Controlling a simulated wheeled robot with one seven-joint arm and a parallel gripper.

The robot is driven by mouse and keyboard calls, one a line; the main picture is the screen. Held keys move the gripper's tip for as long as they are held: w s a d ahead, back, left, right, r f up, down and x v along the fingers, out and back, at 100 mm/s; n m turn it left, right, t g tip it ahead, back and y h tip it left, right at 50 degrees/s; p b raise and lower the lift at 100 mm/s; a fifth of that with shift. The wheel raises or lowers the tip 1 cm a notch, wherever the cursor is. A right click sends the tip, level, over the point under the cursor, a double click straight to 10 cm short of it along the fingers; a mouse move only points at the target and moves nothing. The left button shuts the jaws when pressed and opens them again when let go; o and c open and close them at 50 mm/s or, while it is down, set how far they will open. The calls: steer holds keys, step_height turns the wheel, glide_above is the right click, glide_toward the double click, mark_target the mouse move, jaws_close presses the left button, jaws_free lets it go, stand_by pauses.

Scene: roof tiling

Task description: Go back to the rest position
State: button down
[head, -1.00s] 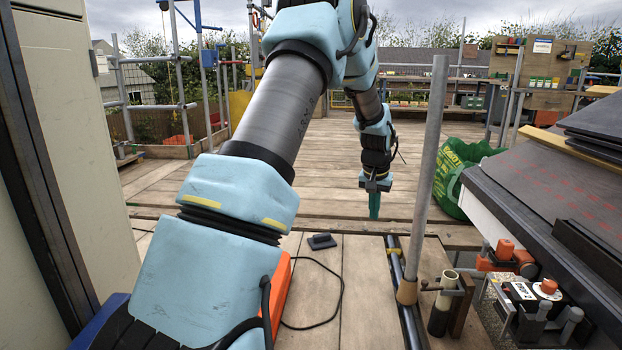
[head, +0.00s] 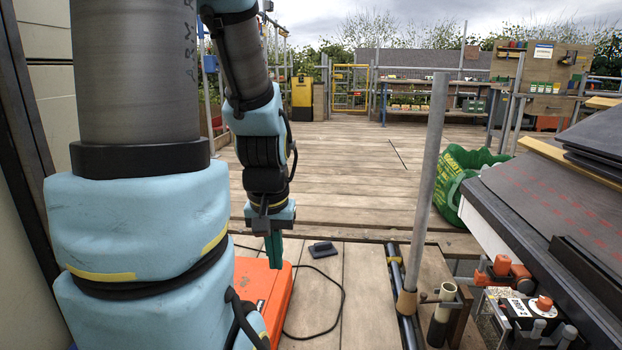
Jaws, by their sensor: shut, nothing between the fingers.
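My gripper (head: 274,252) hangs in the middle left of the head view, pointing down. Its green fingers are shut with nothing between them. It is in the air in front of the wooden deck, above and near the far end of an orange case (head: 262,290). My arm fills the left of the view and hides part of that case. The gripper is well apart from the roof slope at the right.
The dark roof slope (head: 566,195) with stacked slates stands at right. A grey upright pole (head: 430,165), a green bag (head: 466,180) and a dark block (head: 322,249) with a cable are nearby.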

step_height(320, 180, up, 34)
steer(key=p, duration=3.2)
steer(key=shift+f, duration=0.1)
